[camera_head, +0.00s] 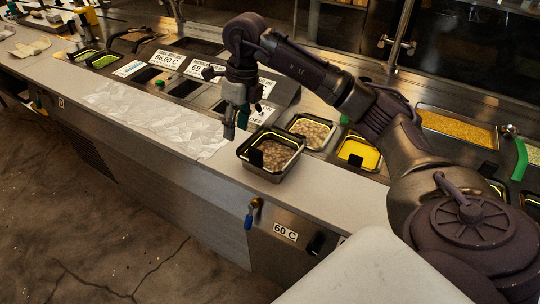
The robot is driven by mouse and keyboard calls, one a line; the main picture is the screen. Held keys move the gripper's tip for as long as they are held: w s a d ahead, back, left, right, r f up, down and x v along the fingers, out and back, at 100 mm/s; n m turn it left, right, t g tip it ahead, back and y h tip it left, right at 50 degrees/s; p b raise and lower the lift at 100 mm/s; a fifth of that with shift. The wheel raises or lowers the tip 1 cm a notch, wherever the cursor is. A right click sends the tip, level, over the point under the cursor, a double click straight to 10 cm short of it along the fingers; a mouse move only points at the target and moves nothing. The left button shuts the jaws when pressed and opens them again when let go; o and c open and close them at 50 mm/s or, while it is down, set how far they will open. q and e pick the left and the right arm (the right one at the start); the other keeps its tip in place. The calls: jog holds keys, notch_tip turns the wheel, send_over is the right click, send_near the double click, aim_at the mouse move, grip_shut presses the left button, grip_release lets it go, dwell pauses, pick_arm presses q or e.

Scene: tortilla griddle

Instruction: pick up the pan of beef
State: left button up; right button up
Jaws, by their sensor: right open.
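A square black pan of brown beef (284,151) sits on the front edge of the counter, in the middle of the head view. My right gripper (234,130) hangs pointing down just left of the pan's back left corner. Its fingers are close to the pan's rim. I cannot tell from this angle whether they touch it. The right gripper is open. My right arm reaches in from the right and passes behind the pan. My left gripper is not clearly visible.
A second pan of similar brown food (310,131) and a pan of yellow food (358,153) are set in the counter behind. A tray of yellow grains (458,128) lies at the right. Crumpled clear wrap (150,115) covers the counter to the left.

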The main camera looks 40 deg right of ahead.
jog(key=r+h, duration=0.2)
send_over(255, 149)
jog(key=shift+m, duration=0.4)
jog(key=f+p, duration=0.1)
jog(key=f, duration=0.2)
jog(key=f+p, duration=0.1)
jog(key=f, duration=0.3)
jog(key=shift+s+d+f, duration=0.1)
jog(key=shift+d, duration=0.1)
jog(key=shift+f, duration=0.6)
jog(key=shift+a+f+p, duration=0.1)
jog(key=shift+f+p, duration=0.15)
jog(key=shift+p, duration=0.35)
notch_tip(255, 149, down, 4)
jog(key=shift+a+r+p, duration=0.1)
jog(key=shift+r+p, duration=0.05)
jog(key=shift+p, duration=0.85)
jog(key=shift+f, duration=0.45)
grip_shut()
